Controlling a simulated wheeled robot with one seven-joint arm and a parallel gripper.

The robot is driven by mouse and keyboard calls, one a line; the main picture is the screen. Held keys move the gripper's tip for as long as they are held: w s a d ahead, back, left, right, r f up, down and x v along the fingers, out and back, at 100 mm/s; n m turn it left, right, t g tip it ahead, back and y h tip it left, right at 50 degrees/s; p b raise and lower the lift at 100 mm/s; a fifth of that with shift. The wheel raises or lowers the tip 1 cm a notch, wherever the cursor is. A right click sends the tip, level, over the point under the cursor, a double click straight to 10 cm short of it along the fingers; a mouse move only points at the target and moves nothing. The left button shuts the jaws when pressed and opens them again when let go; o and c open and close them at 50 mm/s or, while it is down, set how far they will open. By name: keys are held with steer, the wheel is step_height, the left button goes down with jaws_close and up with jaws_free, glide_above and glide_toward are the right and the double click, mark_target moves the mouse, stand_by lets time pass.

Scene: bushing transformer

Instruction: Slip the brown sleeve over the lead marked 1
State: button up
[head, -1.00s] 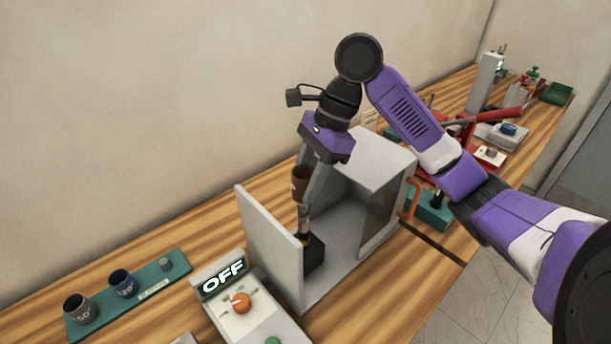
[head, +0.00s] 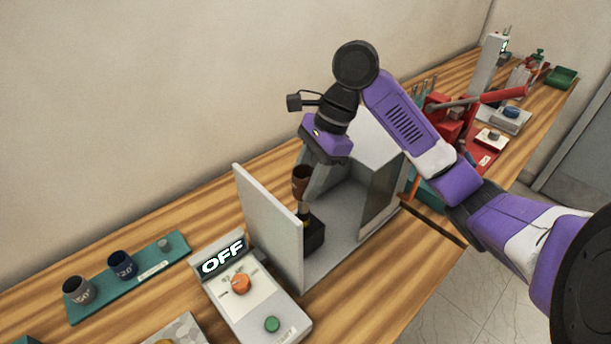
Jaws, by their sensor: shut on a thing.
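My gripper (head: 312,180) points down beside the open grey box and is shut on the brown sleeve (head: 301,178). The sleeve is upright with its open top showing. Below it a short dark lead with a yellowish band (head: 304,214) stands on a black block (head: 314,236) inside the box. The sleeve appears above and nearly in line with this lead; I cannot tell whether the lead's tip is inside it. No number mark is readable on the lead. The fingers partly hide the sleeve.
The grey box (head: 268,228) has an upright side panel close to my gripper. A control unit (head: 255,300) reads OFF. A red lever press (head: 450,120) stands behind my arm.

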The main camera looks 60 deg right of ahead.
steer(key=shift+f+b, duration=0.85)
steer(key=shift+f, duration=2.2)
steer(key=o, duration=1.4)
steer(key=v, duration=0.7)
steer(key=shift+d+r, duration=0.15)
steer(key=shift+r, duration=0.2)
steer(key=shift+s, duration=0.1)
